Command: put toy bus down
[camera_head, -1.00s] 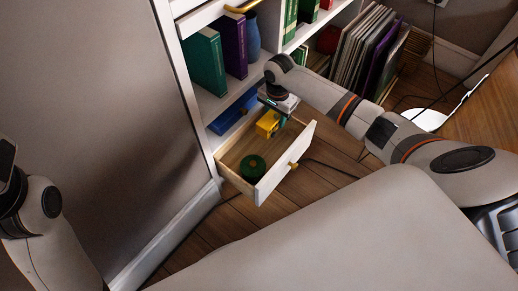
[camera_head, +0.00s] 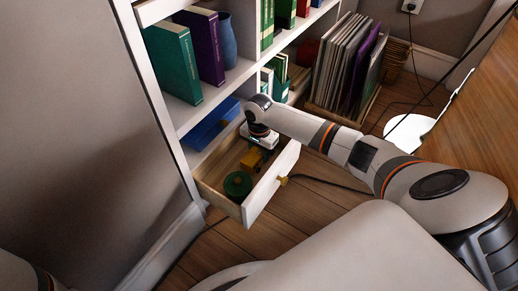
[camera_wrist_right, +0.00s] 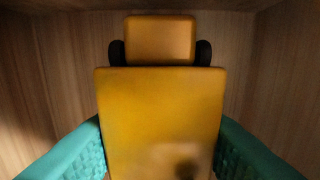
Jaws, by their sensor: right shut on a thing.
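The yellow toy bus (camera_head: 250,159) is inside the open drawer (camera_head: 271,187), under my right gripper (camera_head: 258,148). In the right wrist view the bus (camera_wrist_right: 160,108) fills the middle, with dark wheels at its far end. The teal finger pads press on both its sides, so the gripper is shut on it. Wooden drawer walls surround it closely in that view. Whether the bus touches the drawer floor cannot be told. My left gripper is outside the picture.
A round green object (camera_head: 238,184) lies in the drawer's front left part, near the bus. A blue item (camera_head: 211,124) lies on the shelf above the drawer. Books (camera_head: 172,63) and a blue vase (camera_head: 228,42) stand higher. Upright records (camera_head: 341,65) stand to the right.

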